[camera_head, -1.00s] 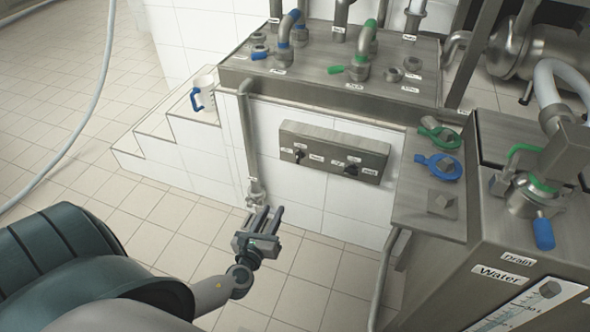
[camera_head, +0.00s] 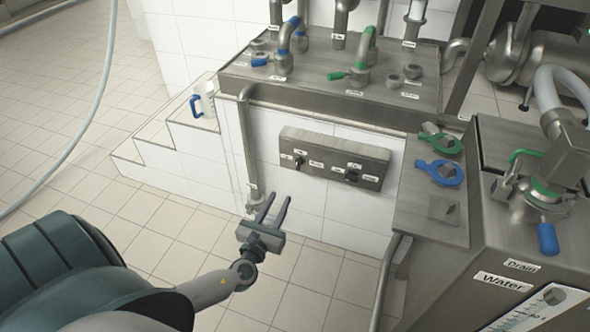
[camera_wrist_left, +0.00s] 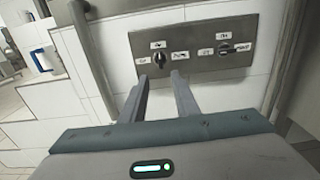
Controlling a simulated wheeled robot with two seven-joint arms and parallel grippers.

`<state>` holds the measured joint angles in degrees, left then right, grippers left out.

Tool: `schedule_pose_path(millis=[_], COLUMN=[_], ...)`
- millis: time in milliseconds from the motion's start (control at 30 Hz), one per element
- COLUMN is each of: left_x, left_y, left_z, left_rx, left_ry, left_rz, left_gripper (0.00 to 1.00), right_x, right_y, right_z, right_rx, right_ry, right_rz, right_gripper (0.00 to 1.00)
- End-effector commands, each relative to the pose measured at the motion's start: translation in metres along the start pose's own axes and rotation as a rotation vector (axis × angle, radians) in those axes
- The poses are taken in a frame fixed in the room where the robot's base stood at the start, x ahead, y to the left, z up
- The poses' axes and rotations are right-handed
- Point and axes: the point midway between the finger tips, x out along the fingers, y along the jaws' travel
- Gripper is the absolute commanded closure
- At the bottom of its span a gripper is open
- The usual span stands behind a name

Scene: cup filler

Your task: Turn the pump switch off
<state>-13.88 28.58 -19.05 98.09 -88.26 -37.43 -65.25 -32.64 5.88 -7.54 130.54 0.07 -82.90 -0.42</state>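The switch panel (camera_head: 333,160) is a grey metal box on the white tiled wall, with two black rotary switches and small labels. The left switch (camera_head: 299,162) and the right switch (camera_head: 353,174) show in the head view. In the left wrist view the left switch (camera_wrist_left: 176,78) is just beyond my fingertips, and the right switch (camera_wrist_left: 226,47) is further right. The label text is too small to read surely. My left gripper (camera_head: 275,199) is open and empty, below and left of the panel, pointing toward it; its fingers also show in the wrist view (camera_wrist_left: 161,83). My right gripper is not in view.
A vertical pipe (camera_head: 245,140) runs left of the panel. A white cup (camera_head: 205,99) with a blue handle stands on the tiled steps. Above is a metal counter (camera_head: 310,80) with valves. At right is a metal tank (camera_head: 485,240). Floor around my arm is clear.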

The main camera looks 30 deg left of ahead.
Motion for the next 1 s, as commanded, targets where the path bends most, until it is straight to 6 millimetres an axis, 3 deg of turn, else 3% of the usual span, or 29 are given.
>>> schedule_pose_path(millis=[633,800,1000], left_x=[0.115,0.135,0.146], left_y=[0.0,0.0,0.001], left_z=[0.0,-0.001,0.0], left_rx=[0.0,0.0,0.0], left_ry=[-0.002,0.0,0.0], left_rz=[0.001,0.001,0.001], left_gripper=[0.72,0.72,0.72], right_x=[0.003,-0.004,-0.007], right_y=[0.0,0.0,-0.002], right_z=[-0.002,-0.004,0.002], right_rx=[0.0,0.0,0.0], right_ry=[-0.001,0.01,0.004], right_rz=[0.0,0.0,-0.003], right_gripper=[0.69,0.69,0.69])
